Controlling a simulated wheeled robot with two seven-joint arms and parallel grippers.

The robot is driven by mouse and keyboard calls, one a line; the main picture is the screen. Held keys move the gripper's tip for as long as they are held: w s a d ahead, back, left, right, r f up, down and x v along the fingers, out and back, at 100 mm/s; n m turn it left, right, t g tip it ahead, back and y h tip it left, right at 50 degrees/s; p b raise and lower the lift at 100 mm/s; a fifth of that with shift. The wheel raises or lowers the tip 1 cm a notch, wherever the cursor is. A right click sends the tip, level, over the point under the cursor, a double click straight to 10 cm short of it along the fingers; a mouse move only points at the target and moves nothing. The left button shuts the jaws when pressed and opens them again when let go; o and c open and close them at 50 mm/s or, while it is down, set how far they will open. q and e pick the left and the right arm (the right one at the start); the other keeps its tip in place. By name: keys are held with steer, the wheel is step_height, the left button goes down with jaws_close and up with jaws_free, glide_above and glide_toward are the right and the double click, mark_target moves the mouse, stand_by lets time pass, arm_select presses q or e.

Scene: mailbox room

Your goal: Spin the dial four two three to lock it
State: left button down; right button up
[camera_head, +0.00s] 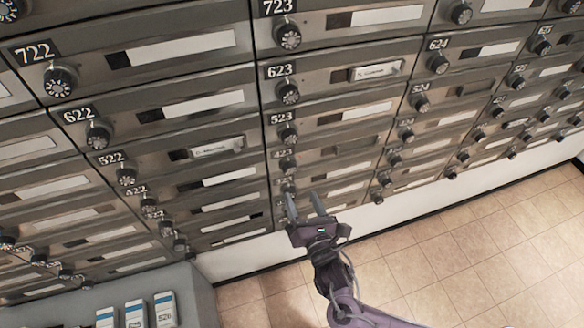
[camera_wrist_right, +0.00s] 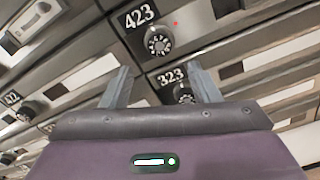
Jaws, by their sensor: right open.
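The dial of box 423 (camera_head: 287,165) is a small dark round knob under its number plate in the middle column of mailboxes. In the right wrist view the dial (camera_wrist_right: 159,41) shows light marks on its face, with a small red light (camera_wrist_right: 176,23) up and right of it. My right gripper (camera_head: 305,204) is open and empty, below the 423 dial in the head view. In the wrist view its fingers (camera_wrist_right: 161,85) stand apart below the 423 dial, with the 323 dial (camera_wrist_right: 182,93) partly hidden between them. My left gripper is not in view.
Rows of similar dials surround it, including the 523 dial (camera_head: 284,136) above. Tiled floor (camera_head: 430,255) is open at the lower right. A grey surface (camera_head: 185,283) with several small boxes (camera_head: 135,313) stands at the lower left.

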mark_target(291, 172)
steer(key=x, duration=0.4)
steer(key=p+x, duration=0.1)
steer(key=x, duration=0.1)
steer(key=shift+w+a+r, duration=0.1)
steer(key=shift+w+r, duration=0.2)
steer(key=shift+w, duration=0.1)
steer(key=shift+w+f, duration=0.1)
steer(key=shift+w, duration=0.4)
steer(key=c, duration=1)
